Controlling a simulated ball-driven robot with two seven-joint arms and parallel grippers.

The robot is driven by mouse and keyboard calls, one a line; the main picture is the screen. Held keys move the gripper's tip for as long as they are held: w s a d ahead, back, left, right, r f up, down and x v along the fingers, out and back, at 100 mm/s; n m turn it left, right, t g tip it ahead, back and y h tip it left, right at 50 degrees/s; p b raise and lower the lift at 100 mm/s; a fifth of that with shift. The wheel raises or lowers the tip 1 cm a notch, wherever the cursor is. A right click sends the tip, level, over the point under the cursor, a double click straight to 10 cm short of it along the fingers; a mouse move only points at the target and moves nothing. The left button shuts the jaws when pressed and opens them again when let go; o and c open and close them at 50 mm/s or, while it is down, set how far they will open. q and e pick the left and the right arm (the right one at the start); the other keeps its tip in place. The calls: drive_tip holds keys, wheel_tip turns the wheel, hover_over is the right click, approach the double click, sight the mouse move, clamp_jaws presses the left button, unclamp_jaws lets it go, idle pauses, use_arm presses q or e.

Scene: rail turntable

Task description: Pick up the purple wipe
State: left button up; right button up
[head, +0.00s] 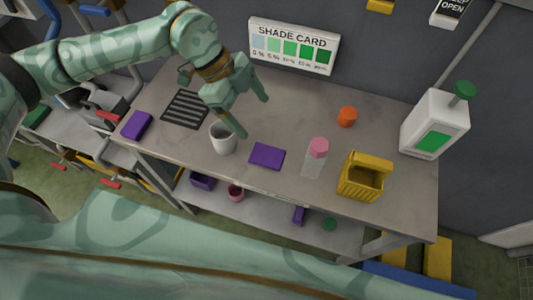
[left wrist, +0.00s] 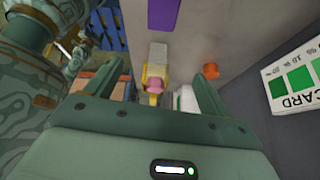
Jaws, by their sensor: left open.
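A flat purple wipe (head: 267,156) lies on the grey bench, between the white cup and a clear bottle with a pink cap. A purple patch, apparently this wipe (left wrist: 164,14), shows at the top edge of the left wrist view. A second purple piece (head: 136,125) lies at the bench's left end. My left gripper (head: 254,115) is open and empty, above the bench, up and left of the middle wipe and apart from it. Its two fingers (left wrist: 165,85) frame the pink-capped bottle in the left wrist view. My right gripper is not in view.
The white cup (head: 223,139) stands close below my left gripper. The bottle (head: 315,158), yellow basket (head: 364,177), orange cup (head: 346,117) and white dispenser (head: 435,124) stand to the right. A striped black mat (head: 185,109) lies left. The shade card (head: 293,46) is behind.

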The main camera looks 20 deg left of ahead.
use_arm(q)
drive_tip(key=a+f+n+y, duration=0.1)
drive_tip(key=a+y, duration=0.1)
drive_tip(key=a, duration=0.1)
drive_tip(key=b, duration=0.1)
approach(266, 154)
drive_tip(key=x, duration=0.2)
drive_tip(key=shift+w+d+f, duration=0.1)
drive_tip(key=shift+w+f, duration=0.15)
drive_tip(key=shift+f, duration=0.1)
drive_tip(key=x, duration=0.2)
drive_tip(key=b+x, duration=0.1)
drive_tip(key=x, duration=0.2)
drive_tip(key=shift+s+f, duration=0.2)
drive_tip(key=shift+s, duration=0.05)
drive_tip(key=c, duration=1.1)
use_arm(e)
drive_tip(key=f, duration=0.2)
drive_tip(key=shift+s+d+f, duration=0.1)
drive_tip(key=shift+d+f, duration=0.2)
